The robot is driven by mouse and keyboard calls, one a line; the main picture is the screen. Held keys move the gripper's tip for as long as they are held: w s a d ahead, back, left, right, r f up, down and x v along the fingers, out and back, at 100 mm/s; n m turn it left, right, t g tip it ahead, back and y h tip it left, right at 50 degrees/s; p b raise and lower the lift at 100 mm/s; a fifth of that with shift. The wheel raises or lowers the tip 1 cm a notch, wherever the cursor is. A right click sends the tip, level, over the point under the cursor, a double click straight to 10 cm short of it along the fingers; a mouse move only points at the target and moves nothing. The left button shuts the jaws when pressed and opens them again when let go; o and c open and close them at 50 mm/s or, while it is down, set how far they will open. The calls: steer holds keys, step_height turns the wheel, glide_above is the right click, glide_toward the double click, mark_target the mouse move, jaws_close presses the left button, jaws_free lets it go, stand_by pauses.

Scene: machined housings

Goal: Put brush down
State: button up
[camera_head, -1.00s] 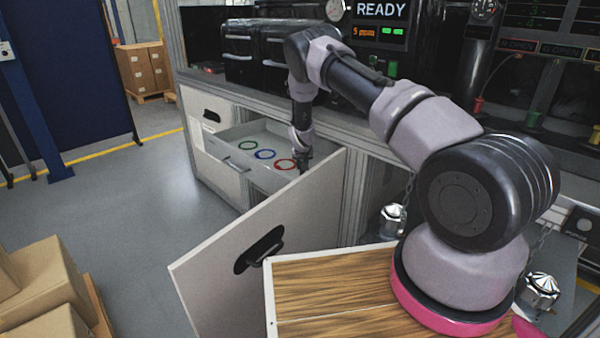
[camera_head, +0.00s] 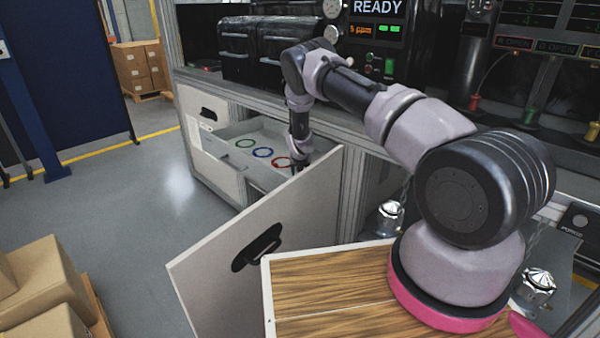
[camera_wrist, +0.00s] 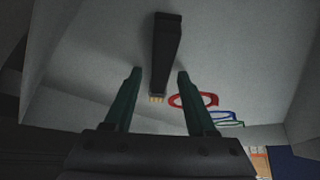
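The brush (camera_wrist: 166,50) is dark with short tan bristles. In the wrist view it lies in the open drawer (camera_wrist: 80,65), just beyond and between my fingertips, with its bristle end nearest me. My gripper (camera_wrist: 159,73) has its two fingers spread apart, with nothing pinched between them. In the head view my gripper (camera_head: 298,168) reaches down into the right part of the drawer (camera_head: 225,150). I cannot make out the brush in that view; the arm and the cabinet door hide part of the drawer.
Green, blue and red rings (camera_head: 263,152) lie in the drawer beside my gripper. An open cabinet door (camera_head: 230,240) stands in front of the drawer. Dark machines (camera_head: 285,50) sit on the bench above. Cardboard boxes (camera_head: 45,285) stand at lower left; the grey floor between is clear.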

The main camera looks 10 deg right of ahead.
steer(key=shift+r, duration=0.25)
steer(key=s+d+r+m+y, duration=0.1)
steer(key=s+r, duration=0.6)
steer(key=r, duration=0.8)
steer(key=s+d+r+y, duration=0.15)
steer(key=s+r, duration=0.55)
steer(key=r, duration=0.8)
steer(key=s+d+r+m, duration=0.15)
steer(key=s+r, duration=0.55)
steer(key=r, duration=0.8)
steer(key=s+d+r, duration=0.2)
steer(key=s+r, duration=0.7)
steer(key=s, duration=0.5)
steer(key=s+r, duration=0.2)
steer(key=s, duration=1.4)
steer(key=shift+s+d, duration=0.35)
steer(key=shift+d, duration=0.1)
steer(key=shift+t+y, duration=0.25)
steer(key=shift+t, duration=0.05)
